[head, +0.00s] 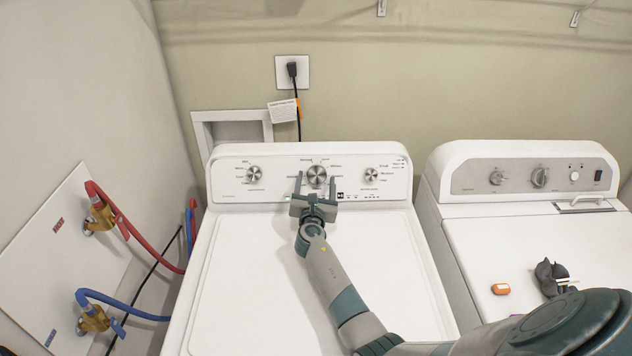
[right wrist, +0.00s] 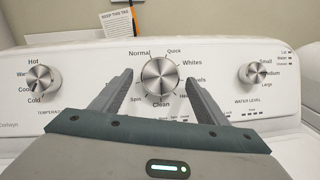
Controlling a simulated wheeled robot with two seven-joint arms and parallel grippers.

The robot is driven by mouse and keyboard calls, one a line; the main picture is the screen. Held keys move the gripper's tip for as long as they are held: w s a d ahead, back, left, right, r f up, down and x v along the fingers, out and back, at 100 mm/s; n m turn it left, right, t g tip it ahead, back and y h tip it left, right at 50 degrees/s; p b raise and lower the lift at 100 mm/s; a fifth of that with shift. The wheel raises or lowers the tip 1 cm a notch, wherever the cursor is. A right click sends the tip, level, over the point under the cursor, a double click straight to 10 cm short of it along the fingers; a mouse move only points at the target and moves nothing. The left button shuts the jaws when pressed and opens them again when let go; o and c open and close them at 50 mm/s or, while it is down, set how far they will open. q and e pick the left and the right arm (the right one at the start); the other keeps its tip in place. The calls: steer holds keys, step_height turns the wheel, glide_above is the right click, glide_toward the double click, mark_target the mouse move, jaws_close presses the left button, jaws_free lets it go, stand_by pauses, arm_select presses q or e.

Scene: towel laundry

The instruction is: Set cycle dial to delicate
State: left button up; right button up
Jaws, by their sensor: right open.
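The cycle dial (head: 317,175) is the large silver knob in the middle of the white washer's control panel (head: 228,184). In the right wrist view the dial (right wrist: 160,77) is ringed by labels such as Normal, Quick, Whites and Clean. I cannot read a "Delicate" label; the fingers cover some of the lettering. Which label the dial points to is unclear. My right gripper (head: 315,187) is open, with one finger on each side of the dial. In the right wrist view the gripper (right wrist: 160,82) shows gaps between both fingers and the dial. My left gripper is out of view.
The temperature knob (right wrist: 41,79) and water level knob (right wrist: 253,74) flank the cycle dial. A dryer (head: 470,228) stands at right, with a small orange item (head: 500,289) and a dark object (head: 551,278) on top. Red (head: 145,237) and blue hoses (head: 125,306) hang at left.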

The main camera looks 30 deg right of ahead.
steer(key=shift+w+d, duration=0.1)
steer(key=c, duration=1)
steer(key=shift+c, duration=0.2)
steer(key=shift+m, duration=0.3)
steer(key=shift+w+a+m+g+h+b, duration=0.15)
steer(key=shift+m+g+h+b, duration=0.2)
steer(key=shift+m+b, duration=0.45)
steer(key=shift+w+a+m+g+h+b, duration=0.1)
steer(key=shift+m+g+h+b, duration=0.3)
steer(key=shift+m, duration=0.6)
steer(key=m+g+b, duration=0.1)
steer(key=m, duration=0.1)
steer(key=m+g+b, duration=0.1)
steer(key=m, duration=0.1)
steer(key=shift+w+a+r+h, duration=0.1)
steer(key=shift+h, duration=0.15)
steer(key=m, duration=0.2)
steer(key=m+g+b, duration=0.1)
steer(key=m+g, duration=0.1)
steer(key=m, duration=0.1)
steer(key=shift+w+a+r+m+g, duration=0.1)
steer(key=shift+w+r+m+g, duration=0.05)
steer(key=shift+r+m+g, duration=0.15)
steer(key=m, duration=0.1)
steer(key=m+g, duration=0.1)
steer(key=m, duration=0.1)
steer(key=m+g+y, duration=0.1)
steer(key=shift+w+r+m, duration=0.15)
steer(key=shift+r+m, duration=0.1)
steer(key=shift+m, duration=0.15)
